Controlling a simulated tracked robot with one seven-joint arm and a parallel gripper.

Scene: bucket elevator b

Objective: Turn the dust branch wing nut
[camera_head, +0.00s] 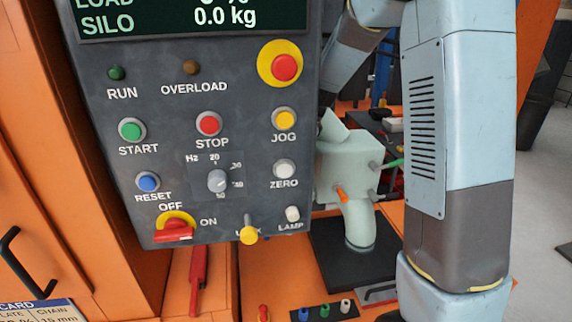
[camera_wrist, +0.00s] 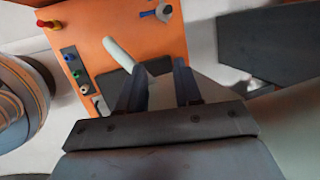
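My gripper (camera_wrist: 160,72) is open in the wrist view, with two dark fingers apart and nothing seen between them. Beyond the fingers is an orange surface (camera_wrist: 165,38) with a pale curved tube (camera_wrist: 118,52). A small grey fitting (camera_wrist: 163,10) shows at its top edge; I cannot tell whether it is the dust branch wing nut. In the head view a pale green housing (camera_head: 350,165) has a downward pipe (camera_head: 358,225) on a dark plate, and an orange lever-like part (camera_head: 341,194) on its front.
A grey control panel (camera_head: 215,130) with several buttons and knobs fills the left of the head view. A black strip (camera_head: 318,312) with small coloured knobs lies on the orange deck below. A large dark block (camera_wrist: 265,45) stands right of the fingers in the wrist view.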

